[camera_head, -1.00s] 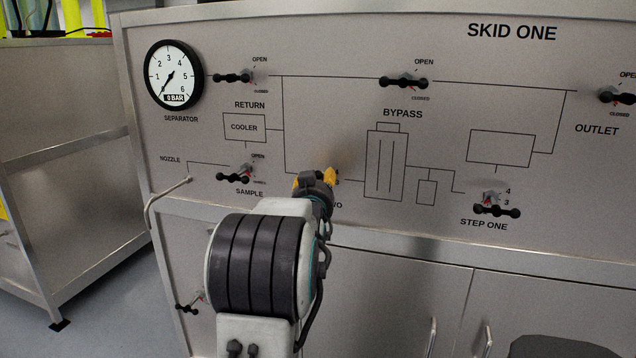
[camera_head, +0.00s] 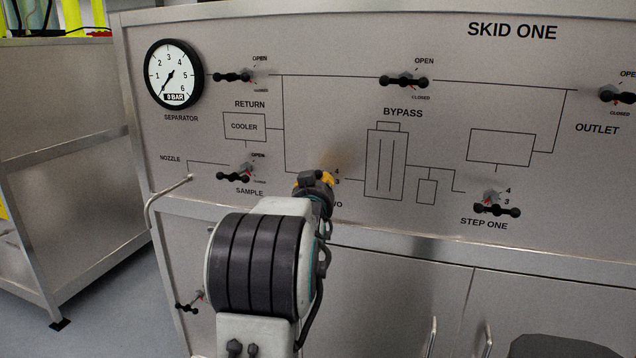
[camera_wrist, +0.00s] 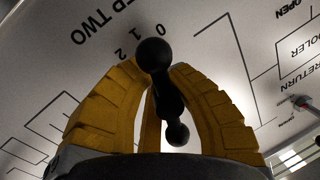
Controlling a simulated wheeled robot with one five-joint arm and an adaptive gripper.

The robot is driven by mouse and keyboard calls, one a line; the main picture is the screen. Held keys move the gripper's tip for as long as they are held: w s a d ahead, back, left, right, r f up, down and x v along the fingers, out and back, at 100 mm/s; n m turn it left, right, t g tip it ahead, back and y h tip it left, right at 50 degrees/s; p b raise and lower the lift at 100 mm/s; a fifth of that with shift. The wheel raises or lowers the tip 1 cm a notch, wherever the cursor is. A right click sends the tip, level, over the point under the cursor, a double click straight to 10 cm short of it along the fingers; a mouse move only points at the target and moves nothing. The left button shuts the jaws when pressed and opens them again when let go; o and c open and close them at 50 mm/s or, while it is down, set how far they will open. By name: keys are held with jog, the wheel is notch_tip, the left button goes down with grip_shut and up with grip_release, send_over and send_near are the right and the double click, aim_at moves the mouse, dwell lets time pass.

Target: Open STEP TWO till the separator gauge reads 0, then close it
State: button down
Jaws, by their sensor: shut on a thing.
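My gripper (camera_head: 318,180) is at the STEP TWO valve on the panel, its yellow fingers at the valve. In the wrist view the fingers (camera_wrist: 160,110) close around the black ball-ended STEP TWO handle (camera_wrist: 167,92). The numbers 0, 1 and 2 show beside the handle there, with the words STEP TWO partly cut off. In the head view my arm hides most of the handle and its label. The separator gauge (camera_head: 173,74) is a round white dial at the upper left. Its needle points to the lower left and its readout says 0 BAR.
Other black handles stand out from the panel: RETURN (camera_head: 233,76), BYPASS (camera_head: 404,82), SAMPLE (camera_head: 234,176), STEP ONE (camera_head: 496,209) and OUTLET (camera_head: 617,96). A bent nozzle pipe (camera_head: 152,206) projects at the left edge. A metal bench (camera_head: 70,160) stands further left.

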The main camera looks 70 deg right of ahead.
jog(key=n+b, duration=0.1)
jog(key=b, duration=0.2)
jog(key=shift+n, duration=0.4)
jog(key=shift+r+n+b, duration=0.15)
jog(key=shift+n+b, duration=0.15)
jog(key=shift+b, duration=0.65)
jog(key=shift+r+b, duration=0.3)
jog(key=shift+b, duration=0.05)
jog(key=c, duration=1.6)
grip_release()
jog(key=o, duration=0.4)
jog(key=shift+f, duration=0.25)
jog(key=shift+o, duration=0.2)
jog(key=v, duration=1.2)
jog(key=shift+r, duration=0.2)
